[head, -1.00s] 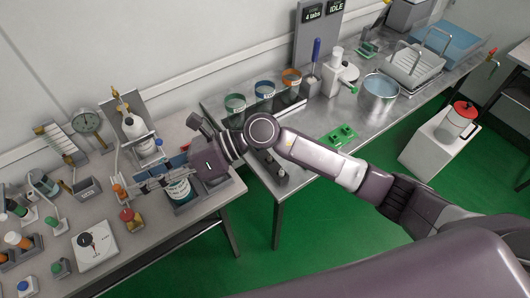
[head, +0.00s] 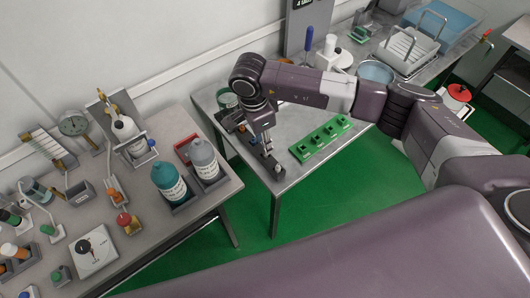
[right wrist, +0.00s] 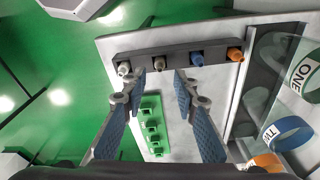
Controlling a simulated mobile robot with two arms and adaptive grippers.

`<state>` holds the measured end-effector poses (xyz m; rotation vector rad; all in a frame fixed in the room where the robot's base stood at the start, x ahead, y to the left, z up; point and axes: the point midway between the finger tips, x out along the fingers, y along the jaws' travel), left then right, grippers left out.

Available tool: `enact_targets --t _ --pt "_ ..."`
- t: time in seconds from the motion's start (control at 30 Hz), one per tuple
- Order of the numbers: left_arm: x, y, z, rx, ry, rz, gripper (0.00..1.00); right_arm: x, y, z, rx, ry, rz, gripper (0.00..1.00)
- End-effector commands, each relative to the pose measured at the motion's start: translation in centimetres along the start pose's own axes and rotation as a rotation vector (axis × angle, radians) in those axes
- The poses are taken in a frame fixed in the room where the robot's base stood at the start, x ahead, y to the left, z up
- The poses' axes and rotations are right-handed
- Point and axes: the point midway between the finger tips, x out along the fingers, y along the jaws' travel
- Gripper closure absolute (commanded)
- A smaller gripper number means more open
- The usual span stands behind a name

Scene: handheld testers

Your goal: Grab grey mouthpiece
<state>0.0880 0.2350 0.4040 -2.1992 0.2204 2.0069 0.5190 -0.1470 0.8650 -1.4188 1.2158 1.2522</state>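A dark rack (right wrist: 180,57) holds several small mouthpieces in a row at the top of the right wrist view. Then come a blue one (right wrist: 197,59) and an orange one (right wrist: 236,54). My right gripper (right wrist: 160,84) is open and empty, its fingertips near the rack below the two pale ones. In the head view, the right gripper (head: 266,146) points down over the rack, partly hiding it. My left gripper is not in view.
A green block with sockets (head: 320,138) lies beside the rack on the metal bench. Clear cups with blue (right wrist: 287,134) and orange bands stand close on the right in the wrist view. Teal (head: 169,181) and grey (head: 204,161) bottles stand on the left table.

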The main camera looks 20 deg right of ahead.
Motion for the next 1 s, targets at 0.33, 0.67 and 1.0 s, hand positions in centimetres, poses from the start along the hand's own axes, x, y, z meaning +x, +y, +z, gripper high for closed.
enact_targets --t 0.33,0.67,1.0 --pt "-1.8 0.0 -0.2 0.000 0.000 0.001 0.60 3.9 0.1 0.1 0.000 -0.002 0.002 0.73" --pt "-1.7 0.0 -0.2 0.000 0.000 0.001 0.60 3.9 0.1 0.2 0.000 -0.002 0.001 0.88" --pt "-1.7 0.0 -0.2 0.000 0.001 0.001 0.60 3.9 0.1 0.2 0.001 -0.002 0.000 1.00"
